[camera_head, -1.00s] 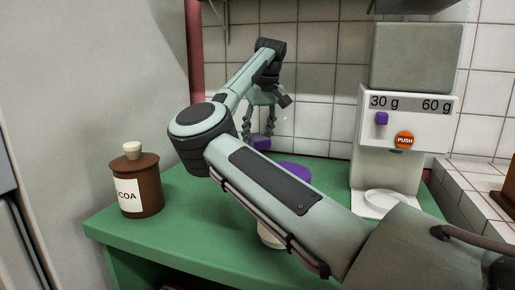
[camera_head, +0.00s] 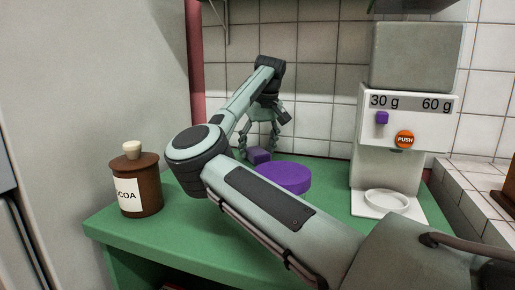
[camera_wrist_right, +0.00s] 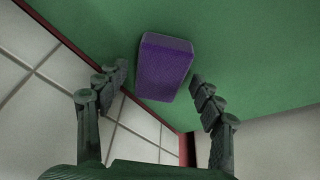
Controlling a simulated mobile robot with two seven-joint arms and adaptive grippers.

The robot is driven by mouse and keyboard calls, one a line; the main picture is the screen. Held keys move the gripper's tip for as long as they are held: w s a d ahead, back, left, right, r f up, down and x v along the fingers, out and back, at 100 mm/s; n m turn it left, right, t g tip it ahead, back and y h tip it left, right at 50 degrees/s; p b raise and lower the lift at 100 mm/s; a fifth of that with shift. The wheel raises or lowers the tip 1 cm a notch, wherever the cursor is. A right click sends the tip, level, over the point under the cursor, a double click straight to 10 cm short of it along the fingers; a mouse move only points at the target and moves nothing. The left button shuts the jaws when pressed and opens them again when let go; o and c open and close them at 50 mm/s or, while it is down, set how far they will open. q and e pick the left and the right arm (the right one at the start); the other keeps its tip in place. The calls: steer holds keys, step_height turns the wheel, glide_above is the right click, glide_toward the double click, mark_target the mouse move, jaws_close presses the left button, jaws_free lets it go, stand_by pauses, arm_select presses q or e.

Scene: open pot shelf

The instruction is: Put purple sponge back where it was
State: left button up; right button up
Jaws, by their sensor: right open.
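The purple sponge (camera_head: 259,156) is on the green counter (camera_head: 165,228) near the tiled back wall. In the right wrist view the sponge (camera_wrist_right: 165,67) is a purple block lying against the green surface, between and just beyond the fingertips. My right gripper (camera_head: 260,143) points down over the sponge. Its fingers are spread, with a small gap on each side of the sponge in the wrist view (camera_wrist_right: 160,73). My left gripper is not in view.
A round purple top (camera_head: 284,178) shows behind my right forearm, close to the sponge; what is below it is hidden. A brown cocoa jar (camera_head: 140,185) stands at left. A white dispenser (camera_head: 400,135) with a dish (camera_head: 386,200) stands at right.

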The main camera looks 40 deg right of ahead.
steer(key=shift+r, duration=0.1)
steer(key=shift+r, duration=0.35)
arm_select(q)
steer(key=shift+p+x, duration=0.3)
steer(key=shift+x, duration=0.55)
arm_select(e)
steer(key=v, duration=1.1)
steer(key=shift+r, duration=0.2)
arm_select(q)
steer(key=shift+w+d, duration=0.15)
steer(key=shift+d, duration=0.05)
arm_select(e)
steer(key=shift+s+a, duration=0.1)
steer(key=shift+s, duration=0.05)
